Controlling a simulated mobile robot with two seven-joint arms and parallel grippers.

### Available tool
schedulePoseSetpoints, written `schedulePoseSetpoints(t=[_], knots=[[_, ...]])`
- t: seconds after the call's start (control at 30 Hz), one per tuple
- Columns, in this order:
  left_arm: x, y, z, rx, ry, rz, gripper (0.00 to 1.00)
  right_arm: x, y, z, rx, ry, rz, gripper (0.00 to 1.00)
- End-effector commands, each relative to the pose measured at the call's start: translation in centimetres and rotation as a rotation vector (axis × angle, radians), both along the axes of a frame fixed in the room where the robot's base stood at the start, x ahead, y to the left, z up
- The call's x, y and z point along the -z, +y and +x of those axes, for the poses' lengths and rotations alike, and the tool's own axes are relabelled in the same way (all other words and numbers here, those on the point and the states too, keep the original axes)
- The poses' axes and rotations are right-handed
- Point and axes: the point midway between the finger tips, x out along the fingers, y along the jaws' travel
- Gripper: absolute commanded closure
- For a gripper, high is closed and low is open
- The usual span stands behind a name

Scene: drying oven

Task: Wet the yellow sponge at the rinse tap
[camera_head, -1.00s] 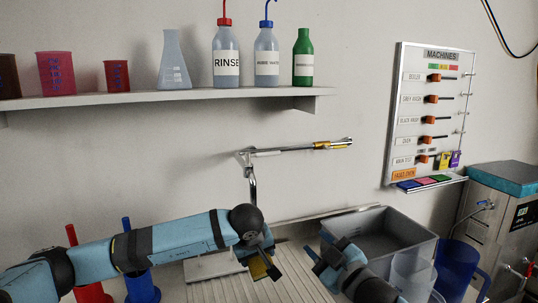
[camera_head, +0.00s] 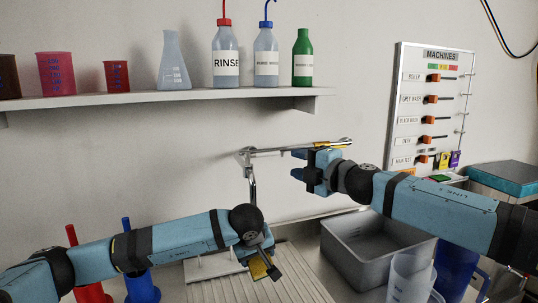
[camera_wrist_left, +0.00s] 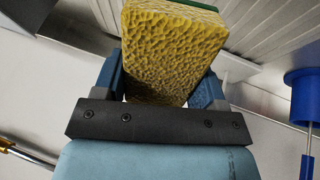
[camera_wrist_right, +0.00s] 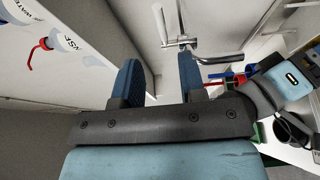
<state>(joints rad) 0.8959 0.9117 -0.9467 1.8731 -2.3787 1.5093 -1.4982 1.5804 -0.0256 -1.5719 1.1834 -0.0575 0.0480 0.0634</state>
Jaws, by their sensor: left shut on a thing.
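The yellow sponge (camera_head: 258,268) is held between the fingers of my left gripper (camera_head: 264,256), low in front of the wall. It fills the jaws in the left wrist view (camera_wrist_left: 172,50), with a green layer on its far side. The rinse tap (camera_head: 252,188) is on the wall, its spout bending down above and slightly left of the sponge. The tap's long bar (camera_head: 275,151) runs right along the wall. My right gripper (camera_head: 298,164) is open and empty, just below this bar. In the right wrist view, the chrome tap (camera_wrist_right: 220,59) and a white handle (camera_wrist_right: 160,25) lie beyond the fingers.
A ribbed drainboard (camera_head: 215,288) lies beneath the left gripper, with a grey basin (camera_head: 345,262) to its right. The shelf (camera_head: 190,97) with bottles is above the tap. A machines panel (camera_head: 430,110) hangs right.

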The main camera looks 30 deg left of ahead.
Motion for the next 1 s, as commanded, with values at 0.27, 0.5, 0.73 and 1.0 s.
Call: schedulePoseSetpoints(t=[0.27, 0.5, 0.73, 1.0], knots=[[0.0, 0.0, 0.0, 0.0, 0.0, 0.0, 0.54, 0.0, 5.3, 1.5, 0.0, 0.002, 0.002, 0.62], [0.0, 0.0, 0.0, 0.0, 0.0, 0.0, 0.54, 0.0, 8.5, 2.7, 0.002, 0.003, 0.002, 0.62], [0.0, 0.0, 0.0, 0.0, 0.0, 0.0, 0.54, 0.0, 9.9, 3.1, 0.0, 0.003, 0.002, 0.62], [0.0, 0.0, 0.0, 0.0, 0.0, 0.0, 0.54, 0.0, 10.1, 3.2, 0.0, 0.002, 0.003, 0.62]])
